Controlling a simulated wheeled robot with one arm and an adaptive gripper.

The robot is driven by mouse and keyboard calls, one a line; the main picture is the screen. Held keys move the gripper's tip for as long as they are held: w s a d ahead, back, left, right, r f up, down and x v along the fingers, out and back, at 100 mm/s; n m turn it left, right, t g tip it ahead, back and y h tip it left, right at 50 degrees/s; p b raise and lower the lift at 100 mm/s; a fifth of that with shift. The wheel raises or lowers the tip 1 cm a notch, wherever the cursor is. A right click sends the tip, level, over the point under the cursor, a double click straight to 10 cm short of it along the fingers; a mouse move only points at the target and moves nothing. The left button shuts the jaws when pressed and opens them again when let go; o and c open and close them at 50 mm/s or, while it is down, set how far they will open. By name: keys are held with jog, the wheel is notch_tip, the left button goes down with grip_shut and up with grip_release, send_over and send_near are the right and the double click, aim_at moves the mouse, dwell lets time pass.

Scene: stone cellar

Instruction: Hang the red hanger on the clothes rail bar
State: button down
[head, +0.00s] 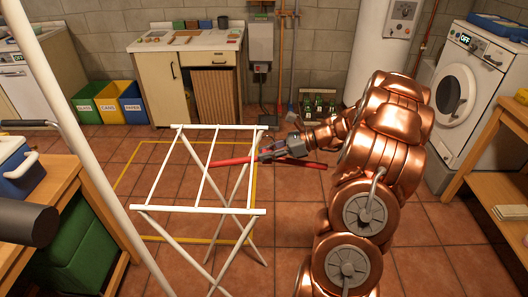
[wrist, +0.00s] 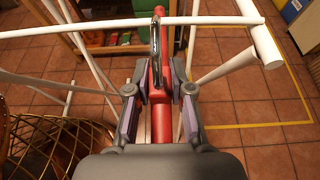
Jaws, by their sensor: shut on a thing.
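The red hanger (head: 232,161) is held level in my gripper (head: 272,151), its red bar sticking out on both sides. In the wrist view the fingers (wrist: 158,98) are closed on the red bar (wrist: 161,122). The hanger's shiny metal hook (wrist: 155,42) overlaps a thin white bar (wrist: 95,26) there; I cannot tell whether it rests on it or is only in front of or above it. In the head view a white folding rack (head: 200,210) with several thin bars stands on the floor, and the hanger's left end is over its top. The hook is not clear in that view.
A white pole (head: 75,150) crosses the near left. A wooden table (head: 55,200) with a blue box (head: 20,172) stands left, a wooden bench (head: 495,190) right. Sorting bins (head: 108,103) and a cabinet (head: 185,75) are behind.

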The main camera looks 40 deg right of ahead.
jog(key=shift+s+d, duration=0.45)
jog(key=shift+d, duration=0.2)
jog(key=shift+s, duration=0.1)
jog(key=shift+s+d+p, duration=0.8)
jog(key=shift+s+d, duration=0.8)
jog(key=shift+d, duration=0.5)
jog(key=shift+s+d+p, duration=0.85)
jog(key=shift+s+d, duration=0.7)
jog(key=shift+d, duration=0.6)
jog(key=shift+s+d+p, duration=0.8)
jog(key=shift+s+d, duration=0.8)
jog(key=shift+d, duration=0.5)
